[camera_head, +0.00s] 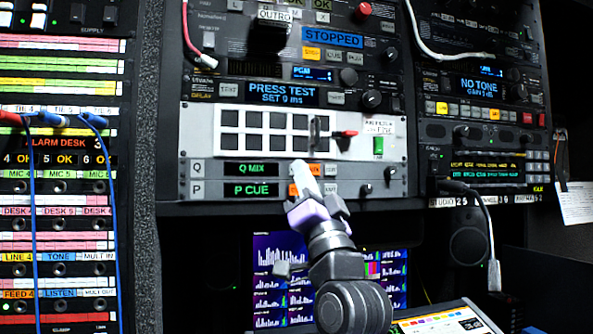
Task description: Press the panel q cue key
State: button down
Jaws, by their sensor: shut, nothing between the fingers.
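Panel Q (197,168) is the upper of two thin rack strips, and its green display (250,169) reads "Q MIX". The key lettering is too small to read. My gripper (299,170) is shut and empty, pointing up at the strip, with its tips overlapping the left side of the orange key. I cannot tell whether they touch it. Panel P (197,188) lies just below; its display (251,190) reads "P CUE".
A white plate with dark square buttons (251,120) sits right above panel Q, with a red-tipped lever (345,133) and a green switch (379,146). A knob (366,188) is on the strips' right. A cable (490,235) hangs farther right. Monitors (280,262) stand below.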

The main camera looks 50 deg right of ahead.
jog(key=shift+w+d, duration=0.1)
jog(key=shift+w+d, duration=0.15)
jog(key=shift+w, duration=0.1)
jog(key=shift+w+d, duration=0.15)
jog(key=shift+w, duration=0.1)
dwell(0.9)
jog(key=shift+s+a, duration=0.4)
jog(key=shift+s, duration=0.2)
jog(key=shift+s+a+p, duration=0.15)
jog(key=shift+s+a, duration=0.55)
jog(key=shift+s, duration=0.35)
jog(key=shift+s+a+p, duration=0.15)
jog(key=shift+s+a, duration=0.55)
jog(key=shift+s, duration=0.35)
